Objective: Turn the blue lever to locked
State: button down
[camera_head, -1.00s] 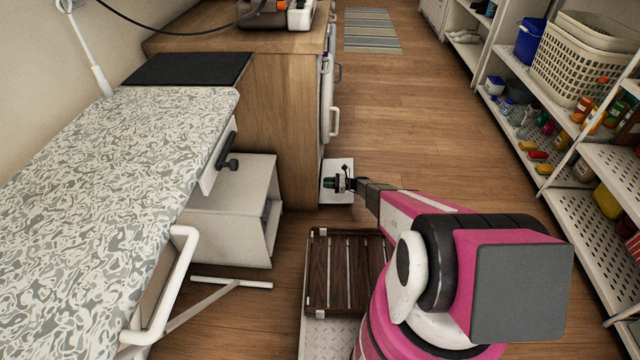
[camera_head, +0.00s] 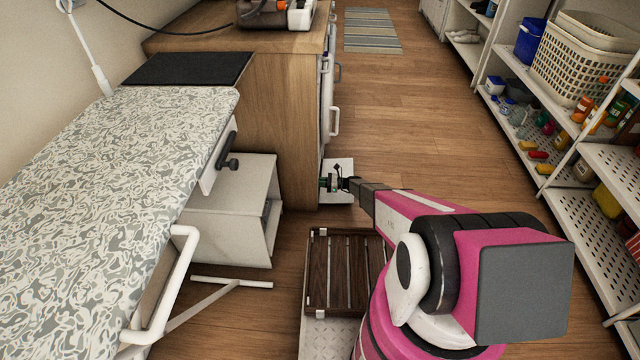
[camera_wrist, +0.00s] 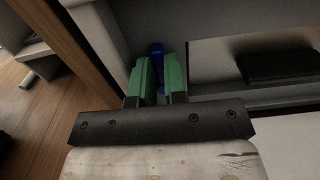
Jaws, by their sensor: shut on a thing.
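The blue lever (camera_wrist: 157,48) shows in the wrist view as a short blue piece between the green fingers of my gripper (camera_wrist: 160,72). My gripper is shut on it, and the fingers hide much of the lever. In the head view my gripper (camera_head: 331,183) is low beside the end of the wooden cabinet, in front of a white panel (camera_head: 341,192). The lever cannot be made out in the head view, so its exact angle is unclear.
The wooden cabinet (camera_head: 283,125) stands just left of my gripper. A white open box (camera_head: 228,215) is at the left. Shelving (camera_head: 585,215) lines the right, and the floor between is clear.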

jog(key=shift+w+m, duration=0.1)
jog(key=shift+m, duration=0.2)
jog(key=w+m, duration=0.1)
jog(key=m, duration=0.3)
jog(key=w+f+m, duration=0.1)
jog(key=m, duration=0.4)
jog(key=w+f+m, duration=0.1)
jog(key=m, duration=0.3)
jog(key=shift+d+f, duration=0.1)
jog(key=shift+f, duration=0.1)
jog(key=shift+w+f+m, duration=0.1)
jog(key=shift+f+m, duration=0.2)
jog(key=shift+m, duration=0.8)
jog(key=shift+w+f+m, duration=0.1)
jog(key=shift+f+m, duration=0.2)
jog(key=shift+m, duration=0.8)
jog(key=c, duration=1.4)
grip_release()
jog(key=shift+c, duration=0.2)
